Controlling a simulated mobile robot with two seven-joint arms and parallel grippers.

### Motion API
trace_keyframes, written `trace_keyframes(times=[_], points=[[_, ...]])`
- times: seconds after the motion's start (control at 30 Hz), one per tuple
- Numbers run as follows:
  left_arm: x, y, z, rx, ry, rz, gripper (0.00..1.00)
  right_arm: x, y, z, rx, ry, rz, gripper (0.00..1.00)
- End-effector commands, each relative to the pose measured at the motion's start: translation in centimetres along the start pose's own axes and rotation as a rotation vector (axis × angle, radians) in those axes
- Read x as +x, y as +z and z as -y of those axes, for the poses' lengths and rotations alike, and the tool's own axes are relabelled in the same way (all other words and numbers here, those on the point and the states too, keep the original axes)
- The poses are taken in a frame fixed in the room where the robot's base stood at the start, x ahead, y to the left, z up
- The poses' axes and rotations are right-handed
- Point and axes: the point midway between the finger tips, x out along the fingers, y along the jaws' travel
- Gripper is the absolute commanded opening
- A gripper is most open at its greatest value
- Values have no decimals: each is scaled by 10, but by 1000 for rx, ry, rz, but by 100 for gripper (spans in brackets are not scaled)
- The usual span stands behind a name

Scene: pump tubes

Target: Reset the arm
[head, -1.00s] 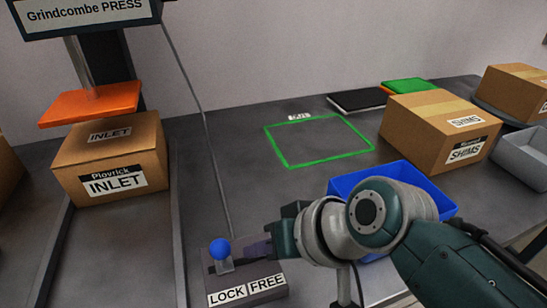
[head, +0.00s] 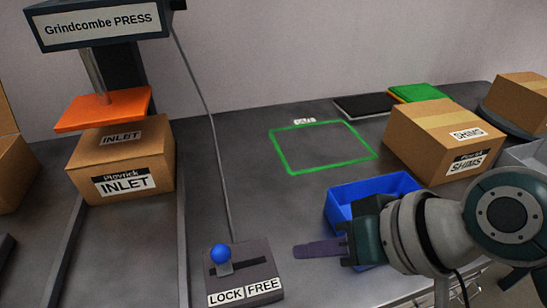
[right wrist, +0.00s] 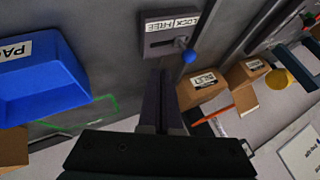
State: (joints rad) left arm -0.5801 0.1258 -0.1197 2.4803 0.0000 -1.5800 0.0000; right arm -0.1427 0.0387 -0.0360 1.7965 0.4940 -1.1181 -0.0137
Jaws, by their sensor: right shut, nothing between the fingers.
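My right gripper (head: 318,250) is shut and empty. It hangs to the right of the lock/free switch box (head: 243,271), apart from it, with its wrist in front of the blue bin. The box has a blue-knobbed lever (head: 220,254), which stands toward the LOCK end of its slot. In the right wrist view, the shut fingers (right wrist: 163,85) point toward the switch box (right wrist: 168,38), and the blue knob (right wrist: 189,56) shows beside it. My left gripper is not in view.
The Grindcombe press (head: 100,25) has an orange plate (head: 104,108) over an INLET box (head: 120,170). A blue bin (head: 372,186) stands behind my right wrist. A green outlined square (head: 322,147) on the table is bare. A SHIMS box (head: 443,140) stands at right.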

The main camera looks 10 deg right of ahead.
Motion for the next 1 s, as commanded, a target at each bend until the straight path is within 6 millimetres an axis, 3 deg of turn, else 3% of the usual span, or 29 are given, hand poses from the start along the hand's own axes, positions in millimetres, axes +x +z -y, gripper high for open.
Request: trace_keyframes(times=[0.17, 0.27, 0.5, 0.7, 1.0], points=[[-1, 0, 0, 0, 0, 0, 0, -2, 1, 0, -4, 4, 3, 0], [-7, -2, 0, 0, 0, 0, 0, -16, 10, 0, -41, 38, 30, 0], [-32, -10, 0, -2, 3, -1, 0, -97, 53, -8, -200, 245, 167, 0], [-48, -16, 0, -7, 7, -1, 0, -173, 76, -13, -266, 416, 253, 0], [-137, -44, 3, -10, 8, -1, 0, -243, 30, 28, -265, 416, 251, 0]])
